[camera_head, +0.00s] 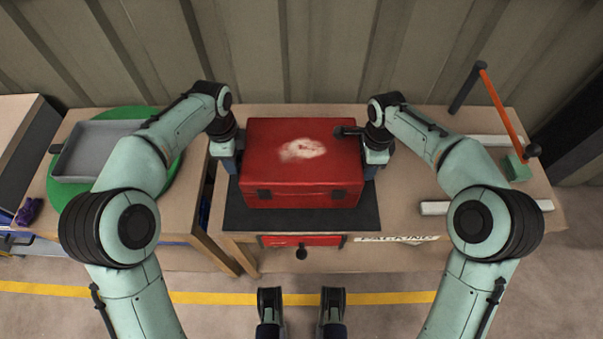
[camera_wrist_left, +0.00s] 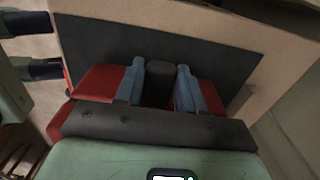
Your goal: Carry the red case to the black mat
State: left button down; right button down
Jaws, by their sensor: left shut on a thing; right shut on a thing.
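The red case (camera_head: 300,182), with a worn pale patch on its lid, is level over the black mat (camera_head: 300,220). The mat shows in front of it and at its sides; I cannot tell whether the case touches it. My left gripper (camera_head: 230,163) is shut on the case's left side. In the left wrist view its blue fingers (camera_wrist_left: 158,82) close around a dark handle, with red case (camera_wrist_left: 98,82) on both sides and the mat (camera_wrist_left: 200,52) beyond. My right gripper (camera_head: 374,163) is shut on the case's right side; its grip is partly hidden.
The wooden table (camera_head: 410,215) has a red drawer front (camera_head: 285,240) below. A grey tray (camera_head: 95,150) lies on a green disc (camera_head: 72,203) at left. At right are pale bars (camera_head: 434,208), a green block (camera_head: 517,168) and an orange rod (camera_head: 496,105). A corrugated wall stands behind.

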pick_arm(q)
jog(key=c, duration=0.7)
grip_release()
jog(key=shift+f, duration=0.1)
pick_arm(e)
jog(key=c, duration=0.7)
grip_release()
jog(key=shift+r, duration=0.1)
pick_arm(q)
notch_tip(320, 180, up, 12)
jog(key=shift+w, duration=0.15)
pick_arm(e)
notch_tip(320, 180, up, 12)
jog(key=shift+w+f, duration=0.1)
jog(key=shift+f, duration=0.05)
